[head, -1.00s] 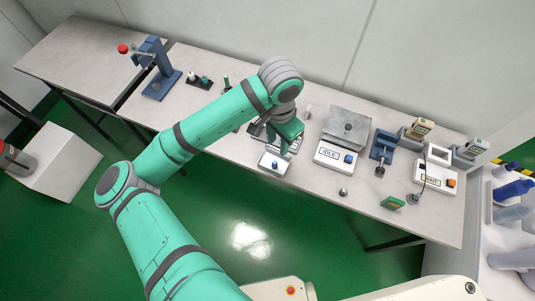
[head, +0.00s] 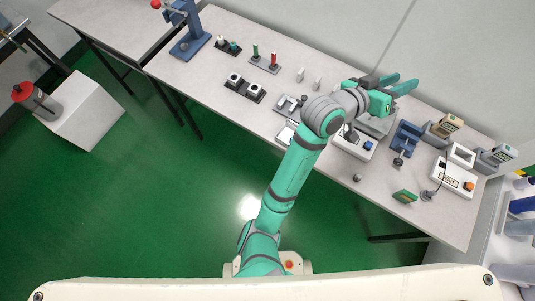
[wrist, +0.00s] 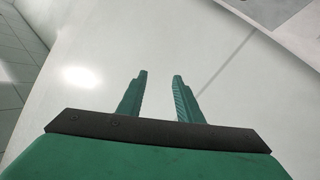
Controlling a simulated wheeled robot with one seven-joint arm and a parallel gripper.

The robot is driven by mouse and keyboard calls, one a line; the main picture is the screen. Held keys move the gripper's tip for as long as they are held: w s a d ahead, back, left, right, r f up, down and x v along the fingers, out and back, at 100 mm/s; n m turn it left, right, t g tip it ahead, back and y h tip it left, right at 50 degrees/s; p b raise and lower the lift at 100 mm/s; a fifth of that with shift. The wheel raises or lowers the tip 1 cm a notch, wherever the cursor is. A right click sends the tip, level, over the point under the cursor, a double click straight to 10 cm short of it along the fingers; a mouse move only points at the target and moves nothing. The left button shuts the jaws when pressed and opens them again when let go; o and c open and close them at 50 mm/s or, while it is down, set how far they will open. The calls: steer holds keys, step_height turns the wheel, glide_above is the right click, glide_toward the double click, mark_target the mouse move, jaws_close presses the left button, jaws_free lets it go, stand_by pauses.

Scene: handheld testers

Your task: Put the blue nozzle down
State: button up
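My gripper (head: 404,82) is raised above the right part of the bench, its fingers pointing right and toward the wall. The wrist view shows its two green fingers (wrist: 158,95) spread apart with nothing between them. I cannot make out a blue nozzle in either view. Two small pale upright pieces (head: 309,79) stand on the bench left of my gripper. A grey holder (head: 290,105) lies in front of them, and a white box (head: 285,132) is partly hidden behind my arm.
A white box with a blue button (head: 368,146) and a blue stand (head: 405,138) lie below my gripper. A red and green tool rack (head: 264,62) and a black two-socket block (head: 245,88) stand left. The bench front has bare room.

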steer(key=s+a+f+n+t+y, duration=0.3)
steer(key=a+f+n+t+y, duration=0.15)
steer(key=a+f, duration=0.35)
steer(key=s+a+f+n+t+y, duration=0.4)
steer(key=a+f+n+y, duration=0.15)
steer(key=a, duration=0.45)
steer(key=s+a+f+m+y, duration=0.1)
steer(key=s+a+f+y, duration=0.1)
steer(key=s+a, duration=0.6)
steer(key=s+a+f+m+y, duration=0.1)
steer(key=s+a+m+y, duration=0.1)
steer(key=s+a, duration=0.6)
steer(key=s, duration=0.6)
steer(key=shift+a+f+m, duration=0.3)
steer(key=shift+f, duration=0.1)
